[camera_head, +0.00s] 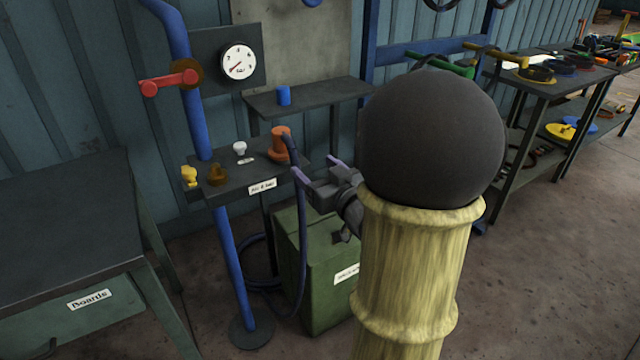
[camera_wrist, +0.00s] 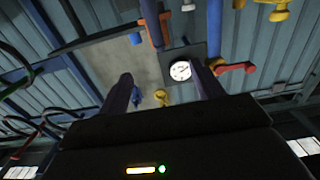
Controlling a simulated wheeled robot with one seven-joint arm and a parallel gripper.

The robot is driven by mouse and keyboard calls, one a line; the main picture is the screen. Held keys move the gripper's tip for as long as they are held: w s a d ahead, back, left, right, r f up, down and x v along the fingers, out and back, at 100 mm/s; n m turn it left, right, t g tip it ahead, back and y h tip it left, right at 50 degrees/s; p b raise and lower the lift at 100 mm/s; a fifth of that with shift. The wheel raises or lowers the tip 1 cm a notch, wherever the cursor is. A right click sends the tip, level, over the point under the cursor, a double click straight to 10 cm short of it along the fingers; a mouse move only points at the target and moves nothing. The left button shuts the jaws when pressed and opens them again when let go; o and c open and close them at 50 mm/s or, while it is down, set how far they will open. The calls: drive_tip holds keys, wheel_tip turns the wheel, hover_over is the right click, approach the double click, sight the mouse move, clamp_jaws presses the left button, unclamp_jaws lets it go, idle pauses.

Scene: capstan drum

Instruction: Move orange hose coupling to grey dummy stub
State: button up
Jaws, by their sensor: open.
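The orange hose coupling (camera_head: 280,146) stands upright at the right end of the small dark shelf (camera_head: 245,179), with a dark blue hose running from its top and hanging down. It also shows near the top of the wrist view (camera_wrist: 165,30), where the picture looks upside down. A pale whitish-grey knob (camera_head: 240,148) stands left of it beside a small label. It may be the grey dummy stub; I cannot tell for sure. My gripper (camera_head: 319,172) is open and empty, to the right of the coupling and apart from it. Its fingers flank the wrist view's middle (camera_wrist: 160,72).
A brown fitting (camera_head: 217,175) and a yellow fitting (camera_head: 189,177) sit at the shelf's left. A blue pipe (camera_head: 232,265) with a red lever (camera_head: 168,82) rises there. A blue cup (camera_head: 283,96) stands on the upper shelf. A green box (camera_head: 315,262) stands below.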

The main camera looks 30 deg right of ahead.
drive_tip(key=shift+s+b, duration=0.3)
drive_tip(key=shift+b, duration=0.2)
drive_tip(key=shift+f, duration=0.1)
drive_tip(key=a+f+m+g+h, duration=0.1)
drive_tip(key=a+f+g, duration=0.25)
drive_tip(key=f, duration=0.25)
drive_tip(key=a+f+g+h, duration=0.1)
drive_tip(key=a+f+g, duration=0.2)
drive_tip(key=f+g, duration=0.15)
drive_tip(key=s+a+f+n+g+y, duration=0.1)
drive_tip(key=s+a+f+g+y, duration=0.1)
drive_tip(key=s+a+f+g, duration=0.75)
wheel_tip(320, 180, up, 29)
drive_tip(key=s+t+p, duration=0.2)
drive_tip(key=p, duration=2.5)
drive_tip(key=shift+s+a, duration=0.2)
drive_tip(key=shift+a, duration=0.1)
